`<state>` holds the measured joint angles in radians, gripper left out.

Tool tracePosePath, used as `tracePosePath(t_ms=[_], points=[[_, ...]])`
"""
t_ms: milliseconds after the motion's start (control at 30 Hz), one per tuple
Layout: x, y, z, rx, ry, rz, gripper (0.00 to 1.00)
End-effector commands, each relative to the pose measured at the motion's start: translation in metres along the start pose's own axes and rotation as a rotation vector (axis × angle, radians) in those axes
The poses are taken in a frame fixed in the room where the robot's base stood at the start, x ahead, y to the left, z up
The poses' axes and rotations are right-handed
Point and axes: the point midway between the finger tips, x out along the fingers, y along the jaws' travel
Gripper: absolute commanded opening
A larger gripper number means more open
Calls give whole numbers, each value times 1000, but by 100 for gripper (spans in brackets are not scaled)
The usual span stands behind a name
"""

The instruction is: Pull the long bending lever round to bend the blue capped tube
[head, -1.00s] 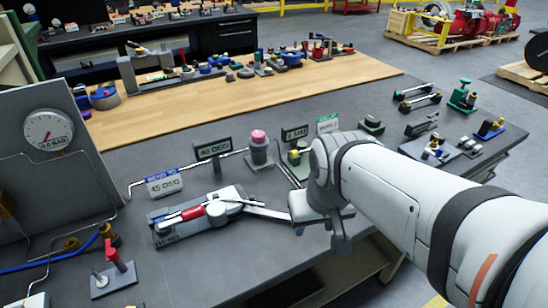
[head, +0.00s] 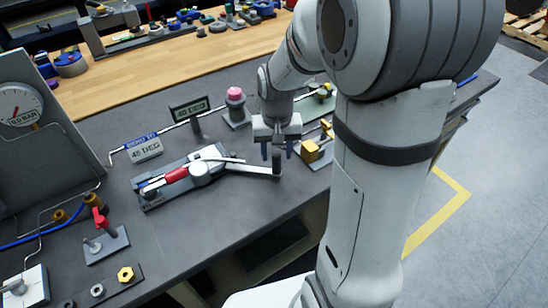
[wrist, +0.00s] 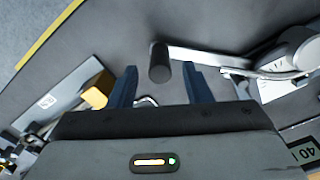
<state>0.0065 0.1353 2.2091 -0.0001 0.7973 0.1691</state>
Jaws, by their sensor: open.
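The tube bender (head: 206,168) lies on the grey bench in the head view, with a red handle (head: 176,175) on its left part. Its long bending lever (head: 248,169) reaches right and ends in an upright dark knob (head: 277,163). The thin silver tube (head: 225,159) runs along the bender; a small blue part shows at its left end. My gripper (head: 277,152) is open and points down by the knob. In the wrist view the knob (wrist: 159,62) stands between the open blue fingers, around their tips; contact is not visible. The lever (wrist: 210,56) extends right from it.
A 45 DEG sign (head: 145,149) and a 40 DEG sign (head: 189,108) stand behind the bender. A block with a yellow part (head: 312,150) stands close right of my gripper. A red-handled valve (head: 101,222) is at front left. Bare bench lies in front of the bender.

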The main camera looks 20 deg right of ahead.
Motion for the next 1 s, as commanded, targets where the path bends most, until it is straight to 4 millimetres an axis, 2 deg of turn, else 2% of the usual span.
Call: tracePosePath(t_ms=[100,300,667,1000], points=[[21,0,1,-1,-5,1,45],[44,0,1,-2,-3,1,45],[50,-1,0,-2,1,0,45],[50,-1,0,-3,0,0,17]])
